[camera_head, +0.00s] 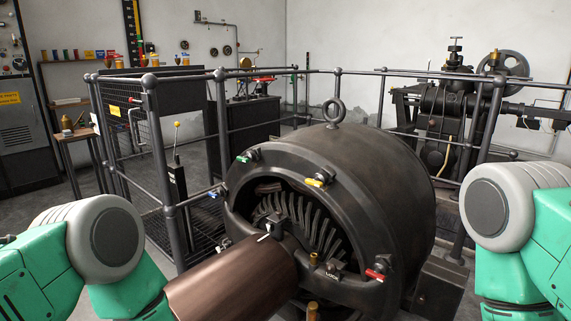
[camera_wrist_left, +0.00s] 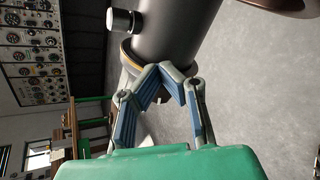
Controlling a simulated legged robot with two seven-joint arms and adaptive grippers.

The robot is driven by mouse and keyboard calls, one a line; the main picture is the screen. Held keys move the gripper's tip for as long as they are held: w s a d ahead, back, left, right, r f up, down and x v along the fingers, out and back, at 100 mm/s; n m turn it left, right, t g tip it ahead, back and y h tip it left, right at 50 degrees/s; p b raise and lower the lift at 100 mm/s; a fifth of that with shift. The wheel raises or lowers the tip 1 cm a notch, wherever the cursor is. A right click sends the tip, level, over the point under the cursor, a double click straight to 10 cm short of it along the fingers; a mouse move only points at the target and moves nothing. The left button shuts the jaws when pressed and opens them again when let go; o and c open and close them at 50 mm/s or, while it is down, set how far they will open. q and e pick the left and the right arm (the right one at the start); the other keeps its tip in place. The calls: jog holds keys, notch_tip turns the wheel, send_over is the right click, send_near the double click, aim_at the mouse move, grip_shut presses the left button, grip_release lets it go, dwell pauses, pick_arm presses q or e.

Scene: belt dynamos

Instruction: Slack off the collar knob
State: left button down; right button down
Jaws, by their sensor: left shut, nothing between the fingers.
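The dark dynamo (camera_head: 375,165) with its open front stands in the middle of the head view. Small clamps with green (camera_head: 242,159), yellow (camera_head: 314,183) and red (camera_head: 374,274) handles sit around its rim. In the left wrist view, a black knob with a pale end (camera_wrist_left: 124,20) sticks out sideways from a dark cylinder (camera_wrist_left: 182,30). I cannot tell for sure that it is the collar knob. My left gripper (camera_wrist_left: 168,70) is shut and empty, its fingertips at the cylinder's lower end, below the knob. Contact is unclear. My right gripper is out of view.
A brown cylinder (camera_head: 235,283) projects from the dynamo's front. Dark railings (camera_head: 220,115) surround the dynamo. A machine with a wheel (camera_head: 505,68) stands behind at right. A panel of dials (camera_wrist_left: 35,55) is at left in the wrist view; the floor (camera_wrist_left: 260,80) at right looks clear.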

pick_arm(q)
jog(key=shift+s+a+f, duration=0.1)
jog(key=shift+a+f, duration=0.1)
jog(key=shift+a, duration=0.2)
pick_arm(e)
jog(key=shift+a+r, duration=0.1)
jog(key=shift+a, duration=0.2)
pick_arm(q)
jog(key=shift+d+r+p, duration=0.15)
jog(key=shift+d+p, duration=0.1)
jog(key=shift+p, duration=0.05)
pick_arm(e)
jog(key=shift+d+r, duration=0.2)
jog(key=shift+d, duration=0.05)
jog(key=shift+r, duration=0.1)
pick_arm(q)
jog(key=shift+a+p, duration=0.1)
jog(key=shift+p, duration=0.75)
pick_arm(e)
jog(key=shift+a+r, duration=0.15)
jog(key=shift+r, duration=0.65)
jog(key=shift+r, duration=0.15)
